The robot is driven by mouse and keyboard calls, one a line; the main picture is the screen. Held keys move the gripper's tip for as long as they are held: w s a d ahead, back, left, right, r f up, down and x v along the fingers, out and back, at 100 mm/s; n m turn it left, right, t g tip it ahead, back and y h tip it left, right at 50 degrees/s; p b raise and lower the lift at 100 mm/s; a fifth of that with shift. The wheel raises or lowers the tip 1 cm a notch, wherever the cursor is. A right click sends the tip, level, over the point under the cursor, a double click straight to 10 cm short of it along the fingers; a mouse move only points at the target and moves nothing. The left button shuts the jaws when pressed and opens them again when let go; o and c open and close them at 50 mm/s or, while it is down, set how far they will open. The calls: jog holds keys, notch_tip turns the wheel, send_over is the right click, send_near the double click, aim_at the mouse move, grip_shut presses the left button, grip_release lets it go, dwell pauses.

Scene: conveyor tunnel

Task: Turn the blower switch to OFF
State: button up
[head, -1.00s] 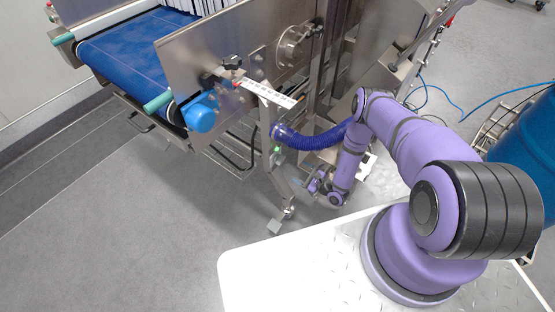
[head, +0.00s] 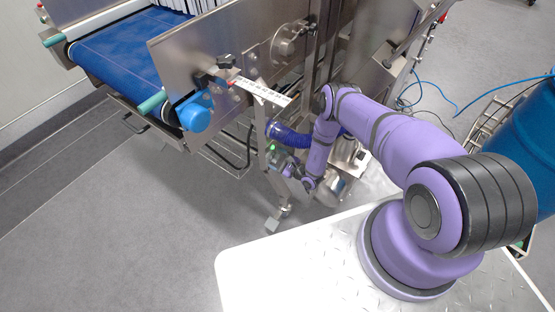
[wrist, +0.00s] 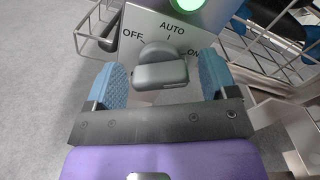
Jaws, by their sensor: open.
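The blower switch (wrist: 160,66) is a grey knob on a pale panel (wrist: 198,24) in the wrist view. The label OFF is at its upper left, AUTO above it and ON at its right. I cannot tell clearly which label the knob points to. My gripper (wrist: 162,78) is open, with one blue finger pad on each side of the knob and a gap visible on both sides. In the head view my gripper (head: 287,171) is low beside the conveyor frame, near the small green light, and the switch is too small to make out.
A lit green lamp (wrist: 186,4) sits just above the labels. Wire-rack bars (wrist: 92,30) are at the left of the panel.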

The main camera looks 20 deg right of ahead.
jog(key=shift+c, duration=0.4)
jog(key=c, duration=0.9)
jog(key=shift+o, duration=0.2)
